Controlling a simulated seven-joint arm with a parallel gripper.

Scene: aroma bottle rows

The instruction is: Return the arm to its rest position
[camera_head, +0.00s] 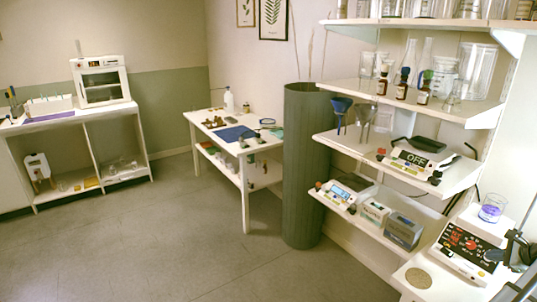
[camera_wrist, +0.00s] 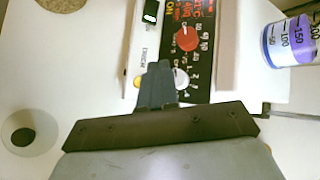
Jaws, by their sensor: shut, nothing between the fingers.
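My gripper (camera_wrist: 160,68) shows in the wrist view with its two dark fingers together and nothing between them. The fingertips appear over the front panel of a stirrer (camera_wrist: 196,60) with a red knob; I cannot tell the height of the gap. A beaker of purple liquid (camera_wrist: 290,42) is to the right of the fingers. In the head view, dark parts of my arm show at the lower right edge, close to the stirrer (camera_head: 466,243) and the beaker (camera_head: 490,212). The fingertips are not clear there.
A round cork mat (camera_head: 418,278) lies left of the stirrer on the white bench. Wall shelves (camera_head: 425,105) with bottles, glassware and a scale (camera_head: 425,160) rise behind. A grey-green column (camera_head: 303,165) stands beside a low white table (camera_head: 240,150). The floor at left is clear.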

